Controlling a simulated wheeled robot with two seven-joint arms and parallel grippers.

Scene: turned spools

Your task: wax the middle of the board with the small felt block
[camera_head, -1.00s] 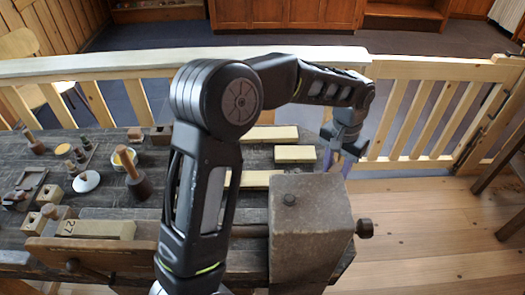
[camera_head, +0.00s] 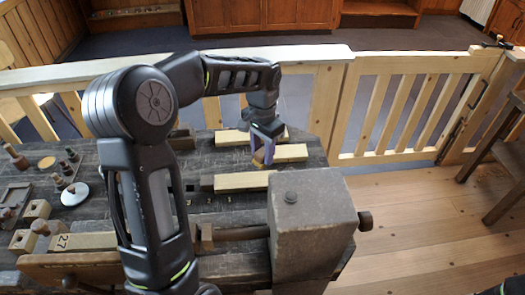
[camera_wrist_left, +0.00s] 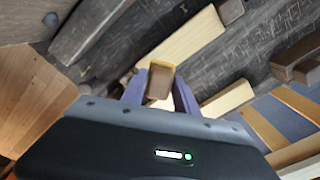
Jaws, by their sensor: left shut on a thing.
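Pale wooden boards lie on the dark bench: a back one (camera_head: 232,138), a middle one (camera_head: 292,152) and a front one (camera_head: 243,181). My left gripper (camera_head: 262,152), with purple fingers, reaches down over the middle board. It is shut on the small felt block (camera_head: 259,158), which is tan with a brown part. In the left wrist view the block (camera_wrist_left: 160,80) sits between the purple fingers, with pale wood just below it. I cannot tell whether the block touches the board. The fingers hide part of the middle board. My right gripper is not in view.
A large grey vise block (camera_head: 310,220) stands at the bench's front right. A white round lid (camera_head: 75,193) and small wooden pieces lie at the left. A pale wooden rail (camera_head: 440,68) runs behind the bench.

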